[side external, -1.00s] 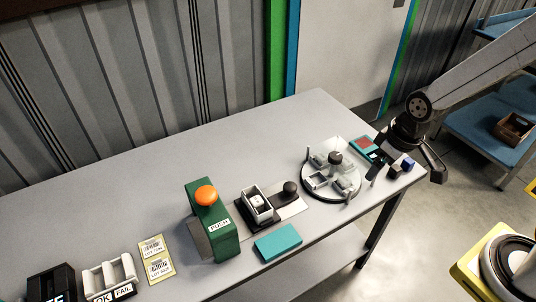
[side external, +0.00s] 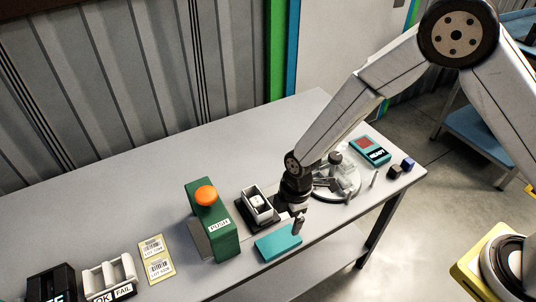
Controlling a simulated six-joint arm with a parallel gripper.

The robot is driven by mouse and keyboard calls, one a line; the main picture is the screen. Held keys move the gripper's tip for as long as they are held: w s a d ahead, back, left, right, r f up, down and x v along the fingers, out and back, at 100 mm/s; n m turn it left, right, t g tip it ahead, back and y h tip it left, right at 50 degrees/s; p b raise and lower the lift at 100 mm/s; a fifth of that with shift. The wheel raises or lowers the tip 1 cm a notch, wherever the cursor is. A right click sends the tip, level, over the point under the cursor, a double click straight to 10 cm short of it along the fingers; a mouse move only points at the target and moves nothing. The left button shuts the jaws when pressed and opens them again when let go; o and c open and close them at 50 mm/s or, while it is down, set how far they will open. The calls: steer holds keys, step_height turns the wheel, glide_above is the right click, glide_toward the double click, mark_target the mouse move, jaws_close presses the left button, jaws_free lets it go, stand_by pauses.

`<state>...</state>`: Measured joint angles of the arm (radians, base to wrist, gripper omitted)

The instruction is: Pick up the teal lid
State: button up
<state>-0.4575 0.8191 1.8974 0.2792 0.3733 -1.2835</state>
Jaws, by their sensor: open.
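The teal lid (side external: 278,243) is a flat rectangular piece lying on the grey table near its front edge, right of the green push-button box. My gripper (side external: 297,224) is just above and beside the lid's right end, pointing down. It is open and holds nothing. Its fingers are small in this view, and I cannot tell whether one touches the lid.
The green box (side external: 221,235) with an orange button stands left of the lid. A black fixture with a white open box (side external: 258,207) is behind it. A round clear turntable (side external: 347,190), a teal READY device (side external: 370,150) and small dark cubes (side external: 395,171) are to the right.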

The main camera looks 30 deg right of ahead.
mark_target(279, 240)
steer(key=shift+s+a+f+n, duration=0.1)
steer(key=shift+a+f+n, duration=0.4)
steer(key=shift+a+f, duration=0.2)
steer(key=shift+f, duration=0.1)
steer(key=shift+a+f, duration=0.1)
steer(key=shift+f, duration=1.1)
steer(key=shift+a+f, duration=0.15)
steer(key=shift+f, duration=1.15)
steer(key=shift+a+f, duration=0.15)
steer(key=shift+f, duration=1.1)
steer(key=c, duration=0.6)
